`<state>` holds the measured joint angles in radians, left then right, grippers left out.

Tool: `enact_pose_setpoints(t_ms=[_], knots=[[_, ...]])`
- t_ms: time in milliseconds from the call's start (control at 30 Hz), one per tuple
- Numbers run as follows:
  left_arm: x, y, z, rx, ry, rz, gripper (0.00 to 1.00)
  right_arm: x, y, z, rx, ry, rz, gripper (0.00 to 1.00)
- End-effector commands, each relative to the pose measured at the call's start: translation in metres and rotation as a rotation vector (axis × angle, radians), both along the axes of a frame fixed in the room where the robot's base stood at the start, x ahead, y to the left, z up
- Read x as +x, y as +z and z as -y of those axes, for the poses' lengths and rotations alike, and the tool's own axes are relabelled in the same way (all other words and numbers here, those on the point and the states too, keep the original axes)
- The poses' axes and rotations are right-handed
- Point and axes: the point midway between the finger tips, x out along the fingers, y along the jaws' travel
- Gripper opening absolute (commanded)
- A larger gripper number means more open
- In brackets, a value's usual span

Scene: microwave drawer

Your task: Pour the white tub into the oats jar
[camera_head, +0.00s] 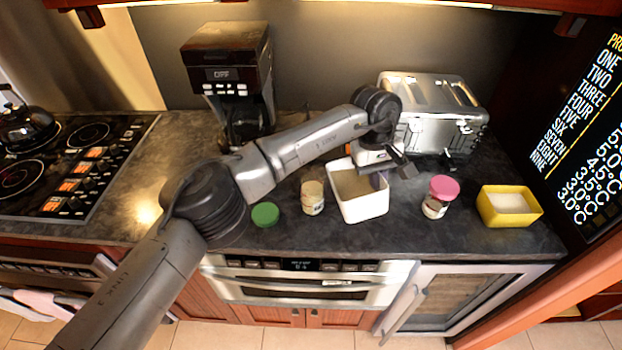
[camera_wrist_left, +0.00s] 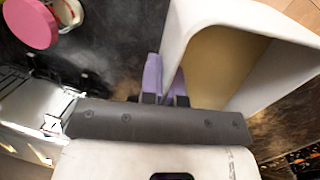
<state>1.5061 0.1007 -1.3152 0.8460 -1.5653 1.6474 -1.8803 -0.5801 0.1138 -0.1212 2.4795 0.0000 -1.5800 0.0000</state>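The white tub (camera_head: 376,207) is an open, square container in the middle of the counter, with tan contents. It looks upright; I cannot tell whether it touches the counter. My left gripper (camera_head: 378,180) is at its back right edge. In the left wrist view, the purple-padded fingers (camera_wrist_left: 166,85) stand close together on either side of the wall of the tub (camera_wrist_left: 188,22), seemingly shut on it. An open, labelled jar (camera_head: 312,199), probably the oats jar, stands just left of the tub. A green lid (camera_head: 265,214) lies left of the jar. My right gripper is not in view.
A pink-lidded jar (camera_head: 438,203) stands right of the tub, and a yellow tub (camera_head: 495,214) with white contents stands farther right. A toaster (camera_head: 437,110) is behind the gripper. A coffee maker (camera_head: 232,85) stands at the back. My left arm crosses above the counter.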

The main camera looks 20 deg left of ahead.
Motion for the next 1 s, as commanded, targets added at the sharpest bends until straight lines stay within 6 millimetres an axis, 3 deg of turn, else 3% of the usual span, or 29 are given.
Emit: enact_pose_setpoints(t_ms=[100, 433, 1000], knots=[[-0.003, -0.012, 0.013, 0.136, 0.0, 0.038, 0.0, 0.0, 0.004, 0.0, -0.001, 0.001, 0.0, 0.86], [-0.003, -0.012, 0.012, 0.143, 0.003, 0.039, 0.0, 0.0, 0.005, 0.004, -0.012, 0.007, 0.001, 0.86], [-0.003, 0.027, 0.012, 0.14, 0.003, 0.038, 0.0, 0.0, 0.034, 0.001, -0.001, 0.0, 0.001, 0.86]])
